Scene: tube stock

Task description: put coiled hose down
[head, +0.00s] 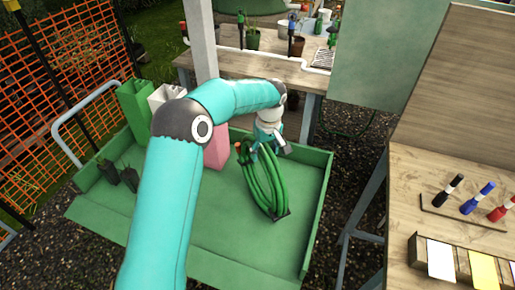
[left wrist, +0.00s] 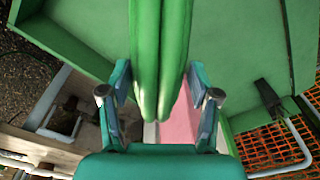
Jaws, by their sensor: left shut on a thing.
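The coiled hose (head: 262,185) is a bundle of green loops, with an orange end at its upper left. My left gripper (head: 270,140) is shut on the top of the coil, which hangs down over the bed of the green cart (head: 235,235). I cannot tell whether its lower end touches the bed. In the left wrist view, the hose (left wrist: 160,50) runs between the two fingers of my left gripper (left wrist: 160,108). My right gripper is not in view.
Green (head: 134,105), white (head: 165,96) and pink (head: 216,150) containers stand at the cart's back. Small dark plant pots (head: 130,178) sit at its left. The cart's front bed is clear. A wooden bench (head: 420,190) with markers stands right, a potting table (head: 250,64) behind.

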